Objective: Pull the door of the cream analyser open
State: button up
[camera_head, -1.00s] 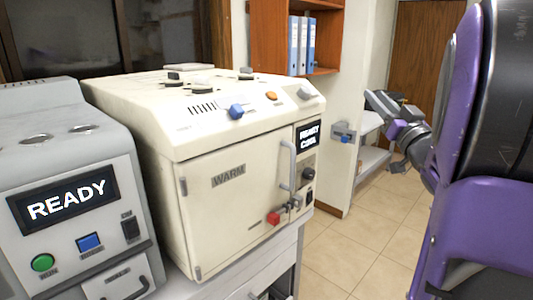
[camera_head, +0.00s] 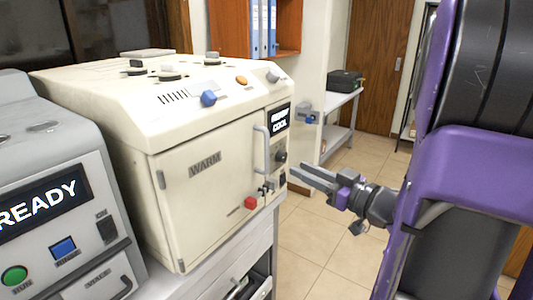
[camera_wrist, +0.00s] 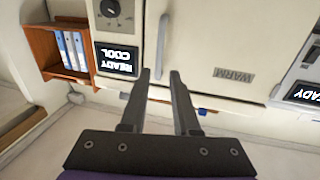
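The cream analyser (camera_head: 120,125) stands on a grey bench, with its front door (camera_head: 212,190) shut. The door is marked WARM and has a vertical handle (camera_head: 261,150) near its right edge. A red latch knob (camera_head: 250,203) sits below the handle. My gripper (camera_head: 296,176) is just right of the analyser's front, apart from the handle, with its fingers pointing left. In the wrist view my gripper (camera_wrist: 160,78) shows two fingers spread apart with nothing between them. The handle (camera_wrist: 161,48) appears ahead of the fingertips there.
A grey machine (camera_head: 60,190) reading READY stands close on the left. A display (camera_head: 279,121) reading COOL is right of the handle. A wall-mounted fixture (camera_head: 307,114) and a side table (camera_head: 340,108) are behind. The tiled floor (camera_head: 320,235) in front is open.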

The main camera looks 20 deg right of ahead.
aim_at(267, 168)
jog(key=x, duration=1.2)
jog(key=shift+w, duration=0.2)
grip_shut()
dwell(0.9)
